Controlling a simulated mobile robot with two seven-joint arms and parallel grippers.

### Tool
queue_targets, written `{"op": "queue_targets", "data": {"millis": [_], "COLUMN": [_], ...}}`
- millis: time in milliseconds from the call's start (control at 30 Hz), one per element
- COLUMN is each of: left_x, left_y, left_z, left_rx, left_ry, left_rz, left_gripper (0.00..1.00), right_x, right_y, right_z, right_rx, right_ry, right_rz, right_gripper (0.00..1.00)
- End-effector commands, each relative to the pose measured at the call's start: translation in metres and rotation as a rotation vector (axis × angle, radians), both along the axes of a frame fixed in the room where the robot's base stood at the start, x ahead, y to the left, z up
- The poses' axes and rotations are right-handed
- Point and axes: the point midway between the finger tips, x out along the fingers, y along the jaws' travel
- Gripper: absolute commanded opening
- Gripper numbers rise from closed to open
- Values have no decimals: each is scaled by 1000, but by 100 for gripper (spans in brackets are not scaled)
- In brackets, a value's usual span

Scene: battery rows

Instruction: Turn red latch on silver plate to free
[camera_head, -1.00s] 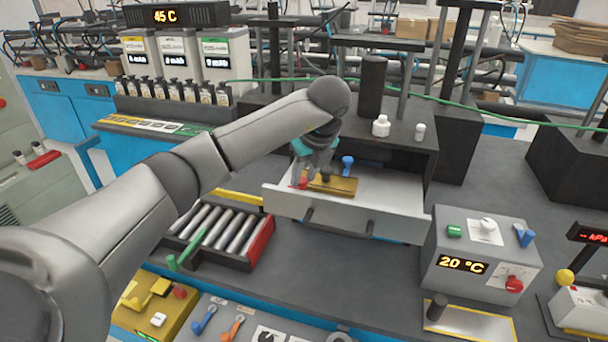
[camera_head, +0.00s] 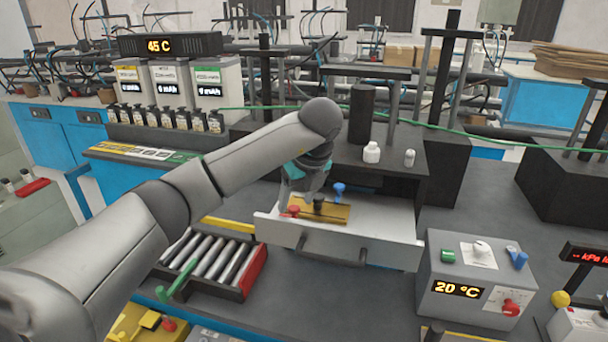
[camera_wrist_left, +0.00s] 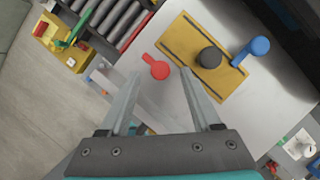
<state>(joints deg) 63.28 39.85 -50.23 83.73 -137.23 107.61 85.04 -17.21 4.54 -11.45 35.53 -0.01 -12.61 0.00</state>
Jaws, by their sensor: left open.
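The red latch (camera_head: 291,211) lies on the silver plate (camera_head: 340,238), at the left end of a gold strip (camera_head: 335,214). My left gripper (camera_head: 303,195) hangs just above and behind the latch in the head view. In the left wrist view its two fingers (camera_wrist_left: 162,74) are apart and empty, and the latch appears between their tips. I cannot tell whether either finger touches it. My right gripper is not in view.
A black knob (camera_wrist_left: 209,57) stands on the gold strip, and a blue latch (camera_wrist_left: 252,50) is at its far side. A roller rack (camera_head: 215,262) is left of the silver plate. A grey 20 °C box (camera_head: 470,275) stands to the right. Dark bench surface lies in front.

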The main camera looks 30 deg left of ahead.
Motion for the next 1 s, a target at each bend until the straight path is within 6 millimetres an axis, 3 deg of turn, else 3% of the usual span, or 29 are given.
{"op": "queue_targets", "data": {"millis": [167,300,500,733,1000], "left_x": [-6,-13,-19,-24,-27], "left_y": [-14,-23,-34,-42,-45], "left_z": [38,70,100,121,127], "left_rx": [0,4,2,2,1], "left_ry": [-9,-7,-8,-5,-3], "left_rz": [-5,-3,-2,-2,-1], "left_gripper": [64,64,64,64,64], "right_x": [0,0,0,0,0], "right_y": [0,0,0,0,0], "right_z": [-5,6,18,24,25], "right_rx": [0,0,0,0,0], "right_ry": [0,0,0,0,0], "right_rz": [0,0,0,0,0], "right_gripper": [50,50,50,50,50]}}
